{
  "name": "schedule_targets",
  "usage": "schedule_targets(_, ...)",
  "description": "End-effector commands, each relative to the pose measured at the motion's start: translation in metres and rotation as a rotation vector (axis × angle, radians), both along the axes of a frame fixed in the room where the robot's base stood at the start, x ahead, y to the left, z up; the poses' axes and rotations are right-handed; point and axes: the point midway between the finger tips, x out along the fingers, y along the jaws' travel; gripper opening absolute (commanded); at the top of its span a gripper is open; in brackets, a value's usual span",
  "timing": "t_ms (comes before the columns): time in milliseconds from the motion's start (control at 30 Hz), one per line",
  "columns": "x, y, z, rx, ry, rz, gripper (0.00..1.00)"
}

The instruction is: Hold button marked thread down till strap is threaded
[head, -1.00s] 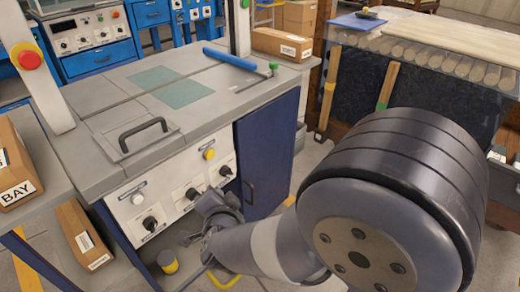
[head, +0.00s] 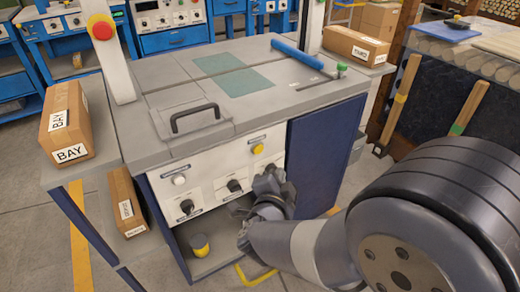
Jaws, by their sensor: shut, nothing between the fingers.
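The machine's white front panel (head: 215,180) carries a yellow button (head: 257,149) at upper right, a white button (head: 179,180) at left and black rotary knobs, one of them (head: 187,206) at lower left. Small label strips sit above the controls, but their words are too small to read, so I cannot tell which is marked thread. My gripper (head: 268,184) is shut and empty, in front of the panel's right part, below the yellow button. It hides part of the panel there. I cannot tell whether it touches the panel. No strap can be clearly made out.
The machine's grey top has a black handle (head: 194,117), green plates (head: 245,82) and a blue bar (head: 297,53). A red stop button (head: 101,27) sits on the left post. Boxes (head: 68,135) stand at left. A yellow-topped cylinder (head: 199,245) stands in the open space below the panel.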

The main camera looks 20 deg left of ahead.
Motion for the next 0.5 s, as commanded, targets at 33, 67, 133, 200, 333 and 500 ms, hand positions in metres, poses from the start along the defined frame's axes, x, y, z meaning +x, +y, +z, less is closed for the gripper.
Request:
schedule_targets(33,0.005,0.005,0.001,0.0,-0.001,-0.001,0.0)
schedule_targets(67,0.008,0.009,0.001,0.0,0.0,-0.001,0.0)
schedule_targets(133,0.015,0.017,0.001,0.0,-0.001,-0.001,0.0)
schedule_targets(200,0.021,0.025,0.001,0.0,0.001,-0.001,0.0)
schedule_targets(333,0.032,0.037,0.001,0.0,0.001,0.0,0.0)
schedule_targets(500,0.042,0.049,0.0,0.0,0.001,-0.001,0.0)
